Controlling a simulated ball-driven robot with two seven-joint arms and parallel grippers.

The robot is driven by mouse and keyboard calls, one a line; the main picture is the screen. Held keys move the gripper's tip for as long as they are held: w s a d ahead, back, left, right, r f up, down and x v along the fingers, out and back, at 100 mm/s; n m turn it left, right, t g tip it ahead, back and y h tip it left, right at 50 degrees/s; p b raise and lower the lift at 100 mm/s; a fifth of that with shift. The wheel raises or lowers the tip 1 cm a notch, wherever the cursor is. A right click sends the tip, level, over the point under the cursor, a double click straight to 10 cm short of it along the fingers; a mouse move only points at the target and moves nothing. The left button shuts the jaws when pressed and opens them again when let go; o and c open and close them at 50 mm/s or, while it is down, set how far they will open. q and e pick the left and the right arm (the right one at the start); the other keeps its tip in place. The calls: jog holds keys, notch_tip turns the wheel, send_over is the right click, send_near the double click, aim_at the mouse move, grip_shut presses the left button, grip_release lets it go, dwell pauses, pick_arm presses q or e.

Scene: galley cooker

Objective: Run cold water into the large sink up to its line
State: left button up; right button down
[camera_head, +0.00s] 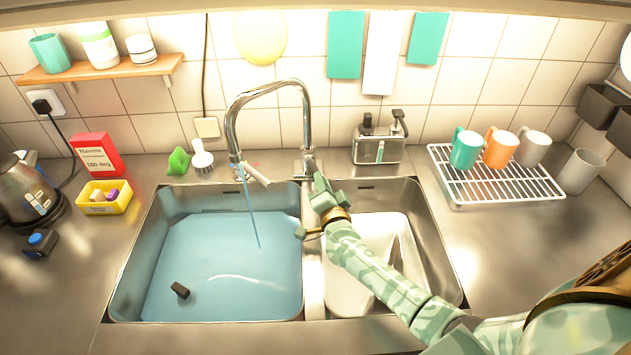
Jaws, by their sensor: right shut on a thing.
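The large sink (128,262) is the left basin, with pale blue water (225,265) spread across it. A thin blue stream (250,215) runs from the spout of the chrome tap (306,115) into this basin. I cannot clearly make out a fill line on its walls. My right gripper (320,183) is at the tap's base, between the two basins. It is shut on what seems to be the tap's lever, which the gripper mostly hides. My left gripper is not in view.
A small dark block (180,290) is in the large sink. The smaller right basin (437,235) lies partly under my right arm. A rack (500,188) with three mugs stands right. A kettle (25,190), yellow tub (104,197) and red box (97,154) stand left.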

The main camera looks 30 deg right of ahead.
jog(key=shift+s+d+f+n+t+y+b, duration=0.15)
jog(key=shift+d+n+y+b, duration=0.3)
jog(key=shift+d+n+y, duration=0.5)
jog(key=shift+w+d+r+n+t+y+b, duration=0.15)
jog(key=shift+d+n+y+b, duration=0.3)
jog(key=shift+y, duration=0.8)
jog(key=shift+s+f, duration=0.1)
jog(key=c, duration=1.3)
grip_release()
jog(key=shift+d, duration=0.1)
jog(key=s+p, duration=0.2)
jog(key=s, duration=1.4)
jog(key=shift+s+a, duration=0.15)
jog(key=shift+a, duration=0.15)
